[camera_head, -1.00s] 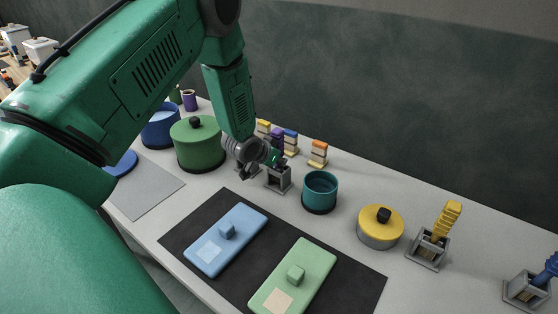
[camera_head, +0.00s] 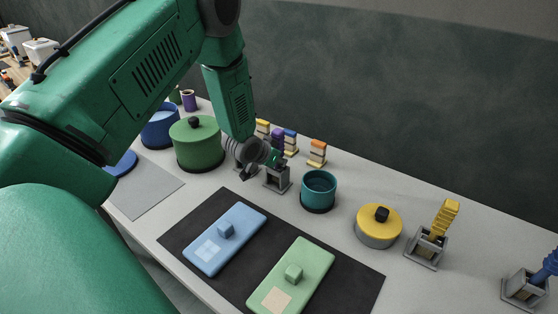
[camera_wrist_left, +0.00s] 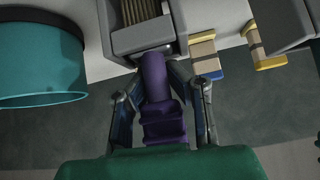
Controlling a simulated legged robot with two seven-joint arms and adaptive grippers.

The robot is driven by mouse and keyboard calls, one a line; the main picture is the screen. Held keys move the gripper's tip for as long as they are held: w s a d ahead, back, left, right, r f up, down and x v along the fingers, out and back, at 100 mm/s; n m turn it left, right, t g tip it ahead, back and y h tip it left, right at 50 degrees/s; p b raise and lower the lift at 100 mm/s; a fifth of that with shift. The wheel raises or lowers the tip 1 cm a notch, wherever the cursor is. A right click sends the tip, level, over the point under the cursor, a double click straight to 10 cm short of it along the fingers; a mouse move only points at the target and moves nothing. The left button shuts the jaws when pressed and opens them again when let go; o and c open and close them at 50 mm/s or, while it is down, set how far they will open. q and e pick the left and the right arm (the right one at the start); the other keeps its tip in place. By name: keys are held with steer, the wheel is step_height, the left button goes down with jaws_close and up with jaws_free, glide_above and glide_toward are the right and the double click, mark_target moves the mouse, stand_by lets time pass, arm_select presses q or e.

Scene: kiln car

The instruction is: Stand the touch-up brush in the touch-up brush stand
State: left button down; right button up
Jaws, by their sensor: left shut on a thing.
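A purple brush (camera_wrist_left: 158,95) is between the fingers of my left gripper (camera_wrist_left: 160,108) in the left wrist view, and the gripper is shut on it. Its upper end (camera_head: 278,137) shows beside the gripper (camera_head: 262,160) in the head view. A grey brush stand (camera_head: 277,180) is right below. In the wrist view the brush's far end meets the edge of the stand (camera_wrist_left: 122,40), which has a ribbed inside. How deep the brush sits in the stand is hidden. My right gripper is out of view.
A teal pot (camera_head: 319,190) stands close right of the stand; a green lidded pot (camera_head: 196,146) is to the left. Small striped blocks (camera_head: 316,152) are behind. A yellow brush (camera_head: 445,218) and a blue brush (camera_head: 548,265) stand at right. A dark mat (camera_head: 205,222) lies in front.

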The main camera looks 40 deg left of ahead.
arm_select(q)
steer(key=shift+d, duration=0.1)
steer(key=c, duration=1.5)
jaws_free()
steer(key=shift+o, duration=0.2)
steer(key=shift+f, duration=0.1)
steer(key=shift+a, duration=0.2)
steer(key=shift+s+d, duration=0.1)
steer(key=shift+d, duration=0.1)
steer(key=shift+s+a+r+p, duration=0.1)
steer(key=shift+s+r+p, duration=0.35)
steer(key=shift+r+p, duration=0.15)
steer(key=p+v, duration=0.5)
steer(key=v, duration=0.1)
steer(key=shift+s+r, duration=0.15)
steer(key=shift+s, duration=0.1)
